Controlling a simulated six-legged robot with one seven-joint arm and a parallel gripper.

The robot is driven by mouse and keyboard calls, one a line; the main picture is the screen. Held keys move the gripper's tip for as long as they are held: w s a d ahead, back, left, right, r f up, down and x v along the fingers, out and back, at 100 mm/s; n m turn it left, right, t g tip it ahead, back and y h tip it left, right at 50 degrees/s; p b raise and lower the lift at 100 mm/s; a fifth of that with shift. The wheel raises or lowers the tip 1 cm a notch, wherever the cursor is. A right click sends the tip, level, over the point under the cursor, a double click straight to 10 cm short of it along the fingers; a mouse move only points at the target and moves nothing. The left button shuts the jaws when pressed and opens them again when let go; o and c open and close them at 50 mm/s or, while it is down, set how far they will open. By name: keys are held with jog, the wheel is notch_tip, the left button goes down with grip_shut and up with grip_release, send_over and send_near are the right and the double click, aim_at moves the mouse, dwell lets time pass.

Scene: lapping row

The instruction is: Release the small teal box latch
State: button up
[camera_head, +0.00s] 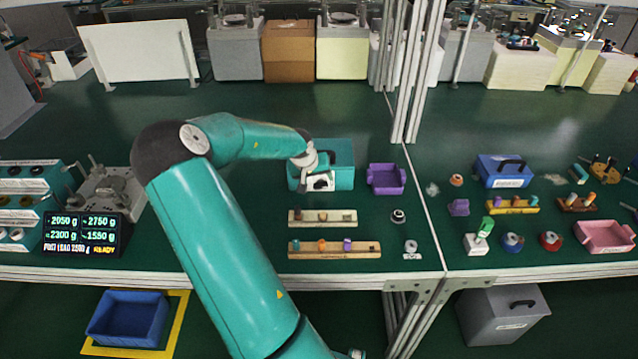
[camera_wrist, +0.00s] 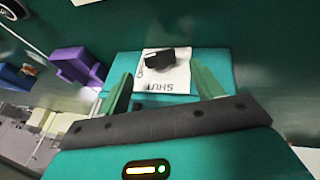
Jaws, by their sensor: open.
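The small teal box (camera_head: 343,176) stands on the green bench, with a white plate and a dark latch (camera_head: 320,183) on its front. In the wrist view the box (camera_wrist: 213,64) lies straight ahead. The black latch (camera_wrist: 168,59) sits on the white plate (camera_wrist: 178,80), which carries an upside-down "SHUT" mark. My gripper (camera_wrist: 160,76) is open, with its two green fingers on either side of the plate in the picture. Nothing is between them except the latch and plate beyond. Whether the fingertips touch the box cannot be told. In the head view my wrist partly covers the box's left part.
A purple bin (camera_head: 386,180) stands just right of the box. Two peg strips, the nearer one (camera_head: 334,250) wooden, lie in front. A scale display (camera_head: 83,233) is at left. A blue case (camera_head: 503,171) is beyond the bench seam. Bench behind the box is clear.

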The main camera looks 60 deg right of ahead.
aim_at(321, 185)
jog(key=x, duration=0.4)
jog(key=c, duration=1)
jog(key=shift+s, duration=0.15)
jog(key=shift+s+t, duration=0.15)
jog(key=shift+t, duration=0.35)
jog(key=shift+f+m+t+y, duration=0.1)
jog(key=shift+m+t+y, duration=0.2)
jog(key=shift+t+y, duration=0.4)
